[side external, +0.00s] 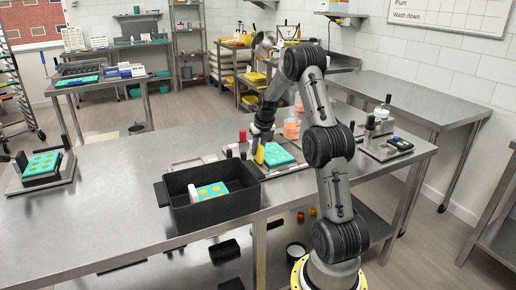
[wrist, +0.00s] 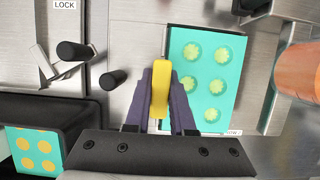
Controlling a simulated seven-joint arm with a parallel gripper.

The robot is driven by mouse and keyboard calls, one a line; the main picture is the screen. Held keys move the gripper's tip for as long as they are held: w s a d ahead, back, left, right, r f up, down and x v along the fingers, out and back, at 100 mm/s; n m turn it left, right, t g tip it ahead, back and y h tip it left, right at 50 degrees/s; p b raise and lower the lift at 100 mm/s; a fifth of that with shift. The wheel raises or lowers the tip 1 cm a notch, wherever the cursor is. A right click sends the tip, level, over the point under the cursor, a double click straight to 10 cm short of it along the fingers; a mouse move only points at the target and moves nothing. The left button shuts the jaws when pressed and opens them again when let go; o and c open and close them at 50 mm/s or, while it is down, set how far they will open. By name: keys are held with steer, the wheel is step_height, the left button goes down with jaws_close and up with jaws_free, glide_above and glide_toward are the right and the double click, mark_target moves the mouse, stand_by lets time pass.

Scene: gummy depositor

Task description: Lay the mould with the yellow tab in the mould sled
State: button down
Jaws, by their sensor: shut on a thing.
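The teal mould with pale green round cavities (wrist: 203,75) lies at the right of my gripper in the wrist view, and it also shows in the side view (side external: 280,154). Its yellow tab (wrist: 161,88) is at its left edge. My gripper (wrist: 161,80) is shut on the yellow tab, one finger on each side; in the side view the gripper (side external: 258,153) points down at the mould's left end. A metal fixture (side external: 294,167) lies around and under the mould. I cannot tell which part of it is the sled, or whether the mould touches it.
A black bin (side external: 213,212) left of the fixture holds another teal mould with orange-yellow cavities (wrist: 35,148). Black knobs (wrist: 74,51) and a plate marked LOCK (wrist: 64,4) are left of my gripper. An orange container (wrist: 298,70) stands at the right.

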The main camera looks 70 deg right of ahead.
steer(key=c, duration=0.7)
jaws_free()
steer(key=shift+r, duration=0.15)
steer(key=v, duration=1.3)
steer(key=shift+s+a+r, duration=0.1)
steer(key=shift+s+r, duration=0.05)
steer(key=shift+r, duration=0.15)
